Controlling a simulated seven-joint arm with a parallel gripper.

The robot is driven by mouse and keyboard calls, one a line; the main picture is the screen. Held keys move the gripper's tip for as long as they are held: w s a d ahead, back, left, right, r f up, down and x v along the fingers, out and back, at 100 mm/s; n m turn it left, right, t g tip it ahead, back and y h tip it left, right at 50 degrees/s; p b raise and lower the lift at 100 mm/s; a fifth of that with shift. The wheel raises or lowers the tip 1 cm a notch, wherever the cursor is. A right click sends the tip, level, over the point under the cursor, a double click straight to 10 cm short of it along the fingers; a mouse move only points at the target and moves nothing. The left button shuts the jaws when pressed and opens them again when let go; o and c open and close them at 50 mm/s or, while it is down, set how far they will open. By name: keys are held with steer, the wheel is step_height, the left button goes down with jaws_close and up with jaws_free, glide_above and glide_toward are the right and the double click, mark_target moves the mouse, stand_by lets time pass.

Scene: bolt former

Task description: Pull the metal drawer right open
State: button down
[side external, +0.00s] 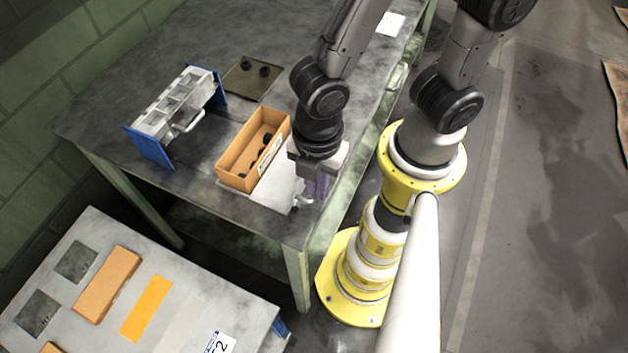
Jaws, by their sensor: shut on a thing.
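The metal drawer (177,104) is a grey compartmented unit between blue end plates, at the back left of the workbench. Its pale bar handle (187,123) sticks out on the side facing right. How far the drawer is out of its frame is hard to tell. My gripper (304,197) points down near the bench's front edge, well to the right of the drawer and apart from it. It is shut on a small light-grey piece (301,203), whose shape is mostly hidden by the fingers.
An orange box (238,165) with dark small parts stands between the drawer and my gripper. A pale flat plate (272,197) lies beside it. A dark tray (240,83) with black knobs lies behind. A lower table (190,318) is at front left.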

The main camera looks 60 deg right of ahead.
steer(key=c, duration=0.9)
jaws_free()
steer(key=shift+s, duration=0.3)
steer(key=shift+c, duration=0.2)
steer(key=shift+w, duration=0.1)
steer(key=shift+r, duration=0.4)
step_height(320, 180, up, 13)
steer(key=shift+d, duration=0.1)
